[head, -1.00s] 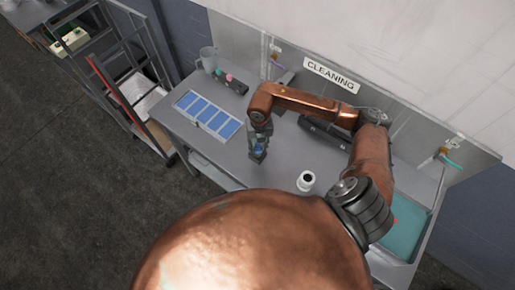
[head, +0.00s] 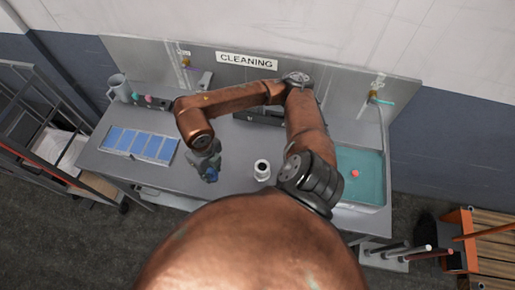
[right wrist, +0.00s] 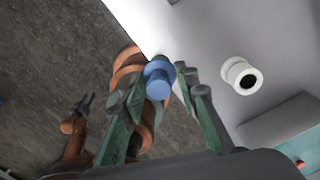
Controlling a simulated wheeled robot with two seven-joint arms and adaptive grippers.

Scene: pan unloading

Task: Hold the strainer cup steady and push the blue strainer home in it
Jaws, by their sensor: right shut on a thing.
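The white strainer cup (head: 262,170) stands upright on the grey table, its dark opening facing up. It also shows in the right wrist view (right wrist: 241,76). My right gripper (head: 209,168) is shut on the blue strainer (right wrist: 159,78), a round, stepped blue piece between the fingertips. The strainer is to the left of the cup in the head view, apart from it. My left gripper (right wrist: 86,103) shows small and far off in the right wrist view, away from the cup; its jaw state is unclear. Nothing grips the cup.
A tray with blue panels (head: 140,144) lies at the table's left. A grey jug (head: 118,88) stands behind it. A teal sink (head: 361,178) with a red item is at the right. A dark bar (head: 258,117) lies at the back. Table around the cup looks clear.

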